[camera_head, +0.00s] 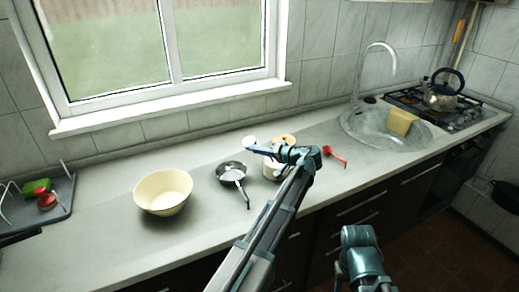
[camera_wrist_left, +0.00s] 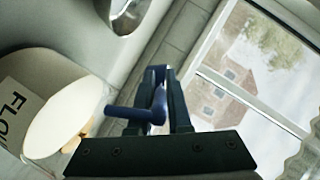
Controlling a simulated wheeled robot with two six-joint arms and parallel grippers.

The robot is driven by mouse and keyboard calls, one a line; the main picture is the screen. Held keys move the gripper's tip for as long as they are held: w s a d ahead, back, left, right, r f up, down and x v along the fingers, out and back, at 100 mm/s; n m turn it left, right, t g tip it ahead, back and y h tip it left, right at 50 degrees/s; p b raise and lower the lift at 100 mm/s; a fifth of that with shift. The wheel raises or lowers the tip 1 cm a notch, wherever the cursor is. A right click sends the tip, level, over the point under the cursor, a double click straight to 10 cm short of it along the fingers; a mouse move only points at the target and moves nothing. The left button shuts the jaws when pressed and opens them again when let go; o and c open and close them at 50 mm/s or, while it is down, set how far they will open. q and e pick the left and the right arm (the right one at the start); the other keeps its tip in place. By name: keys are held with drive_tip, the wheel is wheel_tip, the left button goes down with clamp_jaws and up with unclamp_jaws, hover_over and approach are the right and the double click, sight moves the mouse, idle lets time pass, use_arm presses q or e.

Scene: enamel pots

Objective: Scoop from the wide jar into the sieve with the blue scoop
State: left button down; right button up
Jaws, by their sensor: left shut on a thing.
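My left gripper (camera_head: 288,153) is shut on the blue scoop (camera_head: 262,150), whose blue handle shows between the fingers in the left wrist view (camera_wrist_left: 150,103). A pale round patch shows at the scoop's far end; I cannot tell if it is contents. The metal sieve (camera_head: 231,171) rests on the counter left of the jar, handle toward me. My right arm is at the lower right; its fingers are unclear.
A cream bowl (camera_head: 163,193) stands left of the sieve. A red scoop (camera_head: 335,154) lies right of the jar. A dark tray (camera_head: 62,196) with green and red items is at far left. The sink (camera_head: 372,135) with a yellow block (camera_head: 402,122) and the stove kettle (camera_head: 441,95) are right.

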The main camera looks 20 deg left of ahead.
use_arm(q)
drive_tip(key=shift+s+a+f+n+t+h+b, duration=0.25)
drive_tip(key=shift+s+f+n+b, duration=0.15)
drive_tip(key=shift+s+f+n, duration=0.25)
drive_tip(key=shift+s+a+f+n+t+h+b, duration=0.15)
drive_tip(key=shift+s+a+f+n+t+b, duration=0.2)
drive_tip(key=shift+f, duration=0.35)
drive_tip(key=shift+s+a+f+n+t+h+b, duration=0.1)
drive_tip(key=shift+s+a+f+n+h+b, duration=0.1)
drive_tip(key=shift+s+f+n+b, duration=0.4)
drive_tip(key=shift+r+n+p, duration=0.2)
drive_tip(key=shift+n+p, duration=0.2)
drive_tip(key=shift+p, duration=0.1)
drive_tip(key=s+n+t+b, duration=0.1)
drive_tip(key=n+t, duration=0.1)
drive_tip(key=n, duration=0.1)
drive_tip(key=s+a+n+t+h+b, duration=0.1)
drive_tip(key=n+t, duration=0.1)
drive_tip(key=n, duration=0.1)
drive_tip(key=s+a+n+t+h+b, duration=0.1)
drive_tip(key=n+t, duration=0.1)
drive_tip(key=n, duration=0.2)
drive_tip(key=shift+s, duration=0.2)
drive_tip(key=m+g+p, duration=0.1)
drive_tip(key=m, duration=0.1)
drive_tip(key=r+m+g+p, duration=0.1)
drive_tip(key=m+p, duration=0.1)
drive_tip(key=shift+d+r, duration=0.1)
drive_tip(key=shift+r, duration=0.05)
